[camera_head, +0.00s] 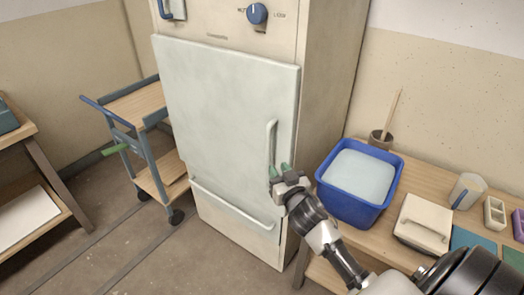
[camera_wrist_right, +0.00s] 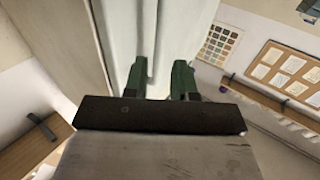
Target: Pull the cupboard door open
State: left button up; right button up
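The cupboard (camera_head: 335,60) stands in the middle of the head view, with a large pale door (camera_head: 215,110) that looks shut. A vertical bar handle (camera_head: 271,135) is near the door's right edge. My right gripper (camera_head: 280,170) is at the lower end of this handle. In the right wrist view its two green fingers (camera_wrist_right: 160,80) are apart, and the handle (camera_wrist_right: 151,45) shows between them, nearer the left finger. I cannot tell whether the fingers touch it. My left gripper is not in view.
A drawer (camera_head: 230,213) with a bar handle is below the door. A blue-handled trolley (camera_head: 150,150) stands close on the left. On the right, a wooden table (camera_head: 430,180) holds a blue tub (camera_head: 345,200) and a lidded box (camera_head: 422,222). The floor (camera_head: 130,245) in front is clear.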

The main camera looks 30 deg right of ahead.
aim_at(268, 155)
jog(key=w, duration=0.2)
jog(key=w+d, duration=0.1)
jog(key=w, duration=0.5)
jog(key=shift+w+d+f, duration=0.1)
jog(key=shift+w+d, duration=0.15)
jog(key=shift+d, duration=0.05)
grip_shut()
